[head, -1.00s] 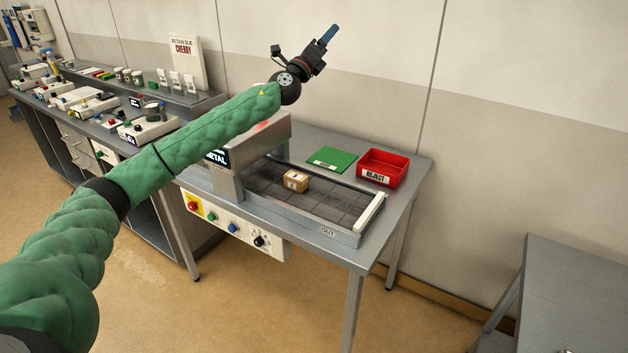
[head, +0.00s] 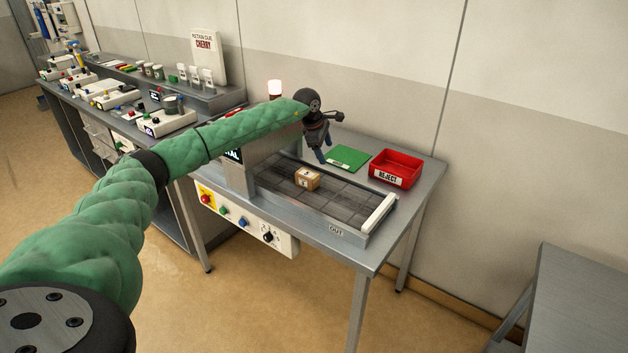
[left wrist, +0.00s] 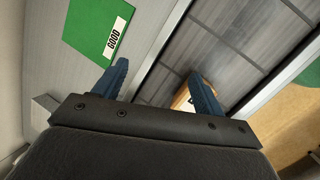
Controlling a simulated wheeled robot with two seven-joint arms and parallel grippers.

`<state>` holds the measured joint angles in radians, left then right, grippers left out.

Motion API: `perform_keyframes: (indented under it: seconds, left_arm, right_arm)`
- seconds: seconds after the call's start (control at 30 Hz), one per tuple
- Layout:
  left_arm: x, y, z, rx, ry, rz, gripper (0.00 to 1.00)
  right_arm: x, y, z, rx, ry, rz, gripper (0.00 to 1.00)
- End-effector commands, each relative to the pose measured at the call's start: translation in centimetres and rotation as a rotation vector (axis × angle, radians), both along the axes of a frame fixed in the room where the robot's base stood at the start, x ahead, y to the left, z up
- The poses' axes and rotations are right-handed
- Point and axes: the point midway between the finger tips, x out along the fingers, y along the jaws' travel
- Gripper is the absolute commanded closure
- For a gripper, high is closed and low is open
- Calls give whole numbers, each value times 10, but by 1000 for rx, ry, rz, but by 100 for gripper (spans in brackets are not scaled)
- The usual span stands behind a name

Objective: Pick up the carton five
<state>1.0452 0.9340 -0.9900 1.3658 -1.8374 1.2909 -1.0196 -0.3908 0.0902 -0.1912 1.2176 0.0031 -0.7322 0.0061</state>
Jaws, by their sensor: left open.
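A small light-brown carton (head: 307,179) with dark marks on it sits on the dark belt of the metal detector, past its hood. My left gripper (head: 323,156) points down above the far side of the belt, up and right of the carton in the head view. In the left wrist view its blue fingers (left wrist: 158,82) are apart with nothing between them. There the carton (left wrist: 181,98) shows only in part, behind the right finger. Whether its mark is a five cannot be read. My right gripper is not in view.
A green mat marked GOOD (left wrist: 95,25) and a red REJECT bin (head: 395,169) lie beyond the belt (head: 345,204). A white bar (head: 379,212) closes the belt's right end. The detector hood (head: 262,160) stands left of the carton.

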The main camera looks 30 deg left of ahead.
Motion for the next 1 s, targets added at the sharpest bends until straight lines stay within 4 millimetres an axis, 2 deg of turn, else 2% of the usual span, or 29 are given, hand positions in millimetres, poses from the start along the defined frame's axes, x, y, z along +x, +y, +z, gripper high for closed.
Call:
perform_keyframes:
  seconds: [0.1,0.3,0.47,0.73,1.0]
  left_arm:
    - [-26,19,-9,126,131,-95,29]
    - [-57,31,-12,208,287,-237,29]
    - [-59,31,-13,218,291,-298,29]
    - [-60,31,-33,218,289,-304,29]
    - [-61,30,-43,217,290,-304,29]
  right_arm:
    - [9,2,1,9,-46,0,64]
    - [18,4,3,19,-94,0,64]
    - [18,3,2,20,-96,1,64]
    - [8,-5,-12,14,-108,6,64]
    - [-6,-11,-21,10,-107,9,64]
